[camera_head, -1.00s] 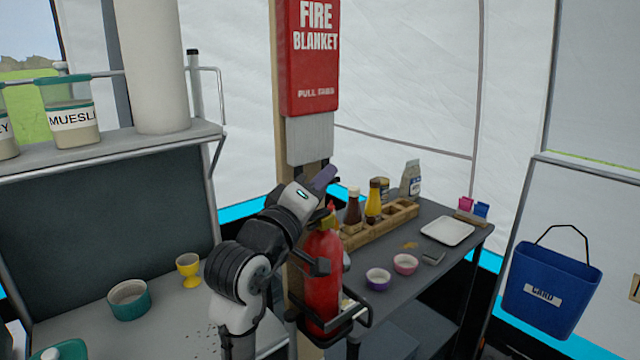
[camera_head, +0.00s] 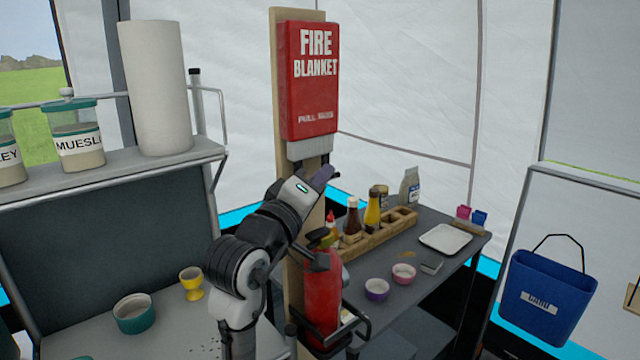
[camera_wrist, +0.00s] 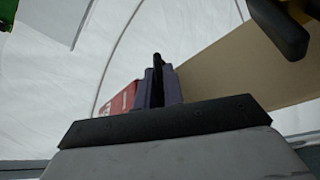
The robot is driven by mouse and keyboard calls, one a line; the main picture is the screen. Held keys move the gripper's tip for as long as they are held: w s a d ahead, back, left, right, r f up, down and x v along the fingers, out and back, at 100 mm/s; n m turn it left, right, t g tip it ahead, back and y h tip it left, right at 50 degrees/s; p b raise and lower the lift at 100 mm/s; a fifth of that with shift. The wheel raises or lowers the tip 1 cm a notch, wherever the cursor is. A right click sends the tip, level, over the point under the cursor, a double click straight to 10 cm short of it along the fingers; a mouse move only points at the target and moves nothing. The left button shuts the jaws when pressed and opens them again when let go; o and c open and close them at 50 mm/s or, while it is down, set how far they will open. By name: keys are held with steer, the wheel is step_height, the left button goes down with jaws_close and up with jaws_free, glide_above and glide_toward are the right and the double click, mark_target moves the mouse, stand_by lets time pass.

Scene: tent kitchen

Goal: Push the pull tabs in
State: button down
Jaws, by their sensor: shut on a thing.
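The red fire blanket case (camera_head: 310,90) hangs on a wooden post, and a short strip of pale blanket (camera_head: 309,149) shows below it. Dark pull tabs (camera_head: 325,159) hang under that strip; their full shape is too small to tell. My gripper (camera_head: 327,173) is just below the case, at the tabs. In the wrist view my gripper (camera_wrist: 158,88) has its purple-grey fingers closed on a thin black tab (camera_wrist: 158,61) that sticks out between them. A piece of the red case (camera_wrist: 121,98) shows left of the fingers.
A red fire extinguisher (camera_head: 322,295) stands in a bracket below my arm. The wooden post (camera_head: 283,120) is right behind the case. A table (camera_head: 430,280) with sauce bottles and bowls is at right, a shelf (camera_head: 95,172) with jars at left.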

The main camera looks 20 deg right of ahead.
step_height(320, 180, up, 3)
steer(key=shift+r+p, duration=0.15)
steer(key=shift+p, duration=0.6)
steer(key=shift+a+r, duration=0.1)
steer(key=c, duration=1.5)
jaws_free()
steer(key=shift+s+a+f, duration=0.2)
steer(key=shift+a, duration=0.05)
steer(key=b+v, duration=0.4)
steer(key=v, duration=0.9)
